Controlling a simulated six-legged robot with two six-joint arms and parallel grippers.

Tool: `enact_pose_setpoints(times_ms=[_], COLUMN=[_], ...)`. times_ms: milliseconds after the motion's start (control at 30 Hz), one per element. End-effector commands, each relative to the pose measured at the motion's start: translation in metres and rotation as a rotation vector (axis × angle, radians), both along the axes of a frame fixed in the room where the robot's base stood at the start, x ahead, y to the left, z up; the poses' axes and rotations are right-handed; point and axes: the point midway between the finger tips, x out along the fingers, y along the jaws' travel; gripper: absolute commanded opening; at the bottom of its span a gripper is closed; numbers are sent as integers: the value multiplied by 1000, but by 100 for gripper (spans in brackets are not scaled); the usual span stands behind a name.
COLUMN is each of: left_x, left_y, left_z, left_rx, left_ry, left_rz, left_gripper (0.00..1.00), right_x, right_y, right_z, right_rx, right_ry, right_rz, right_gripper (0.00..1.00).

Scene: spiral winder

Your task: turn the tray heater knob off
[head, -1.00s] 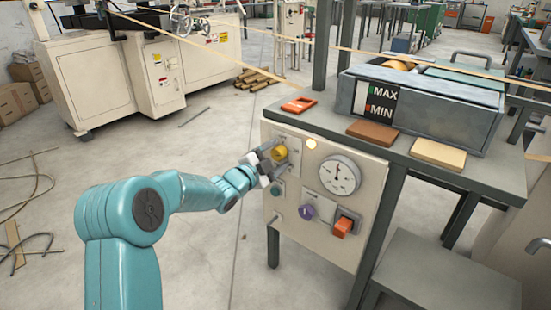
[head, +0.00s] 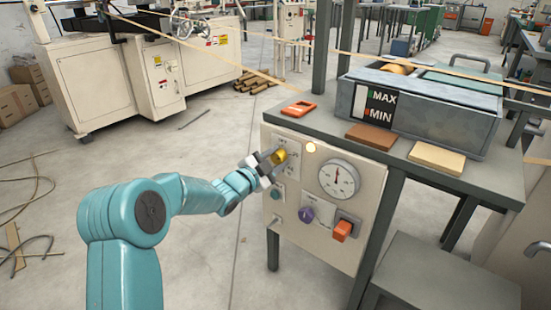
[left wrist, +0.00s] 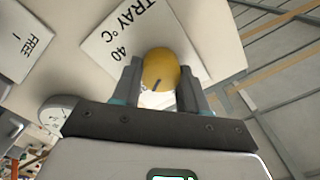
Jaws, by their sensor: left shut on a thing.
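The yellow tray heater knob (head: 279,156) sits on the upper left of the cream control panel (head: 330,258). My left gripper (head: 272,159) is shut on the knob. My right gripper is not in view.
The panel also carries a round gauge (head: 339,179), a purple knob (head: 306,214), a teal button (head: 276,192), an orange switch (head: 342,230) and a glowing lamp (head: 311,147). A grey tray (head: 450,105) stands on the bench above. Open floor lies left of the panel.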

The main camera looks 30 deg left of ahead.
Motion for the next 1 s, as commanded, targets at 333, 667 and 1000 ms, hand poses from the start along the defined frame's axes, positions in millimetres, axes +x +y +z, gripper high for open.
enact_pose_setpoints(times_ms=[333, 667, 1000], left_x=[0, 0, 0], left_y=[1, 2, 3], left_z=[2, 3, 2], left_rx=[-315, -627, -898], left_ry=[27, 51, 74], left_rz=[-1, 1, 1], left_gripper=[13, 13, 13], right_x=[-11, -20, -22], right_y=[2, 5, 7], right_z=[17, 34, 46], right_rx=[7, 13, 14], right_ry=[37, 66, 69], right_rz=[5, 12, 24], right_gripper=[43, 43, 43])
